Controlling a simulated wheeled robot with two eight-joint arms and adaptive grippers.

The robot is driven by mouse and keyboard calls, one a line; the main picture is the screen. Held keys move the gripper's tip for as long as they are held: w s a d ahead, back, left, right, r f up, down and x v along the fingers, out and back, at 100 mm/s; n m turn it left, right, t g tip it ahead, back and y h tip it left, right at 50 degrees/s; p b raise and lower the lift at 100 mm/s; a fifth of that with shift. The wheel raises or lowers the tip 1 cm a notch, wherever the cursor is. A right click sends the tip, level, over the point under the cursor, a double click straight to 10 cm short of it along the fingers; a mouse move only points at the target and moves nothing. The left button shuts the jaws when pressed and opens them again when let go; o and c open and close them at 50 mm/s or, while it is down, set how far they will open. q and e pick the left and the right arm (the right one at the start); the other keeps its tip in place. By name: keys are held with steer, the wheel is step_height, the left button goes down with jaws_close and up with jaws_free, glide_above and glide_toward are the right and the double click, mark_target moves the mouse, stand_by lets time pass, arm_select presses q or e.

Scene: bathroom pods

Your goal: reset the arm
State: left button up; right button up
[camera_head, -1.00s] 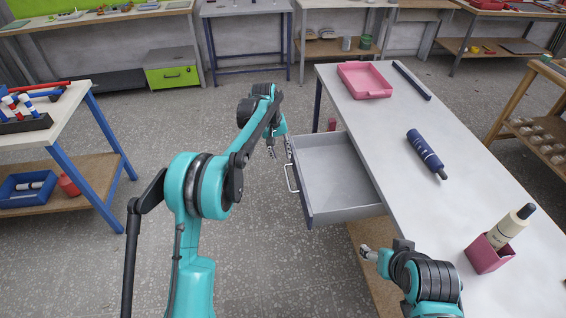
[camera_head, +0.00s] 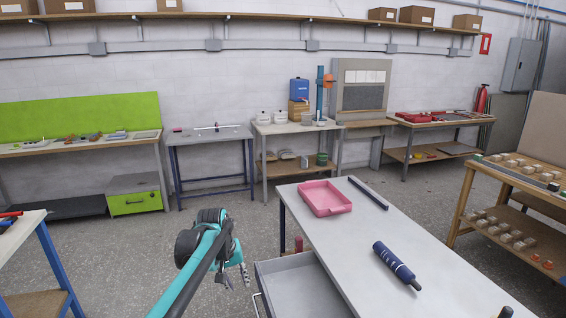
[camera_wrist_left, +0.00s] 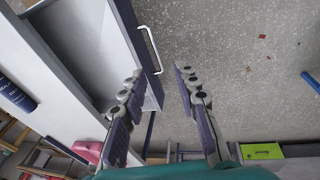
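My left arm comes in from the lower left in the head view. Its gripper (camera_head: 236,277) hangs over the floor just left of the open grey drawer (camera_head: 300,287). In the left wrist view the two fingers of the left gripper (camera_wrist_left: 158,77) stand apart with nothing between them. The drawer handle (camera_wrist_left: 150,48) shows close beyond the fingertips; the fingers look clear of it. My right arm and right gripper are outside both views.
The drawer sticks out of a white-topped table (camera_head: 340,235). On it are a pink tray (camera_head: 325,198), a dark bar (camera_head: 368,193) and a blue cylindrical bottle (camera_head: 396,264). Another table (camera_head: 28,228) stands at the left. Open floor (camera_head: 110,265) lies left of my arm.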

arm_select(q)
steer(key=s+a+r+m+t+y, duration=0.1)
steer(key=s+r, duration=0.1)
steer(key=s, duration=0.7)
steer(key=s+a+r+m+t, duration=0.1)
steer(key=s+r+t, duration=0.1)
steer(key=s, duration=0.6)
steer(key=s+a+f+m+t, duration=0.1)
steer(key=s+f, duration=0.4)
steer(key=s, duration=0.7)
steer(key=shift+a+f+t+y, duration=0.3)
steer(key=shift+a+f+t, duration=0.1)
steer(key=shift+a, duration=0.05)
